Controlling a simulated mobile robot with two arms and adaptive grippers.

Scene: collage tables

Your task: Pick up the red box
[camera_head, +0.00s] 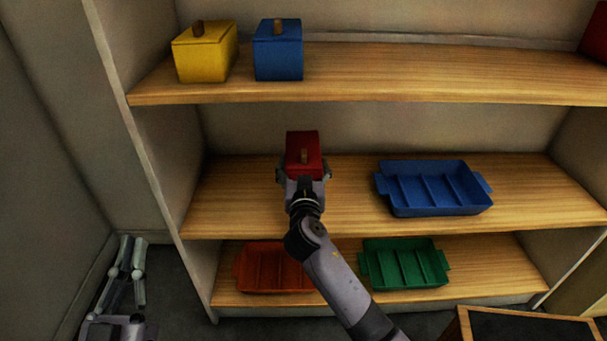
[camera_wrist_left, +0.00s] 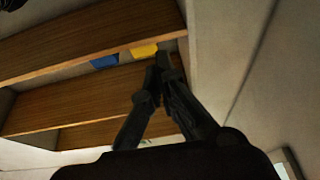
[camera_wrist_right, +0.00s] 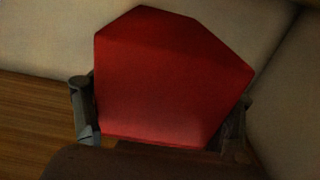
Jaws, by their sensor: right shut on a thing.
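The red box (camera_head: 303,143) has a lid with a small wooden knob and shows in the head view at the middle shelf's left half. My right gripper (camera_head: 304,173) is shut on it, one finger on each side. In the right wrist view the red box (camera_wrist_right: 170,80) fills the middle between the fingers. I cannot tell whether its base touches the shelf. My left gripper (camera_head: 132,242) is empty at the lower left, beside the shelf unit. Its fingertips meet in the left wrist view (camera_wrist_left: 160,75).
A yellow box (camera_head: 203,55) and a blue box (camera_head: 278,52) stand on the top shelf; another red object (camera_head: 595,38) is at its right end. A blue tray (camera_head: 432,190) sits right on the middle shelf. An orange-red tray (camera_head: 270,270) and green tray (camera_head: 403,264) are below.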

